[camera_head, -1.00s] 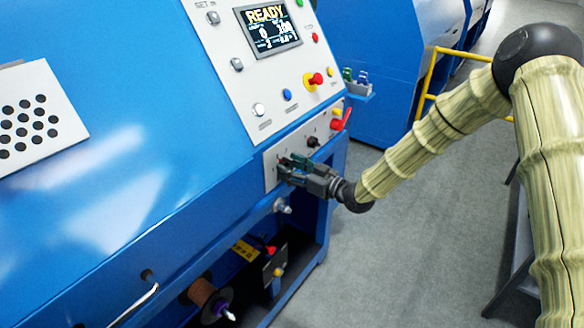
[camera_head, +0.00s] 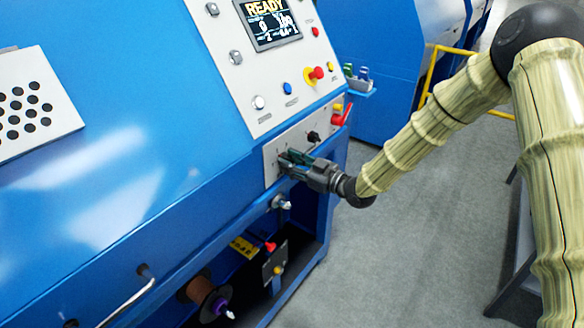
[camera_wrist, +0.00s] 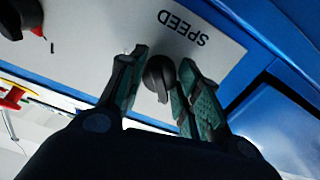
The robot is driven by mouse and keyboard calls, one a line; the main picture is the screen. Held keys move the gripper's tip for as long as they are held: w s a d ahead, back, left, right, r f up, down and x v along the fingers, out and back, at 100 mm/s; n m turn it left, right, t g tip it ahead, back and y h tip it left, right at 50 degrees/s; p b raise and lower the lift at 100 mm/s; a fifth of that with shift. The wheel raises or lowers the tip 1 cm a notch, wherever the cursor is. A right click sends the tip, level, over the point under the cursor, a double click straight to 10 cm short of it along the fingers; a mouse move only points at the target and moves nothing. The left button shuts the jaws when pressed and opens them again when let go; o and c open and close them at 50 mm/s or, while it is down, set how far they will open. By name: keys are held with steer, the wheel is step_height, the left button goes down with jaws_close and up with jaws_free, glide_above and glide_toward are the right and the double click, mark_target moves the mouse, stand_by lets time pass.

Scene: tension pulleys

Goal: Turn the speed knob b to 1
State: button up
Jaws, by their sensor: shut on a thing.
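The speed knob (camera_wrist: 159,74) is a dark round knob on a light grey panel (camera_wrist: 99,30) beside the printed word SPEED. In the wrist view it sits between the two fingers of my gripper (camera_wrist: 160,84), which is shut on it. In the head view my gripper (camera_head: 287,162) reaches the lower panel (camera_head: 270,163) of the blue machine from the right, and its fingers hide the knob. The knob's pointer and scale marks cannot be made out.
A black knob (camera_head: 313,137) and a red lever (camera_head: 342,116) are up and right of my gripper. The control panel with a READY screen (camera_head: 268,22) and a red-yellow stop button (camera_head: 316,73) is above. A metal-tipped fitting (camera_head: 281,203) sticks out below.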

steer(key=n+b, duration=0.9)
steer(key=b, duration=0.1)
steer(key=shift+n, duration=0.4)
steer(key=o, duration=1)
steer(key=shift+o, duration=0.2)
steer(key=shift+d, duration=0.1)
steer(key=v, duration=1.2)
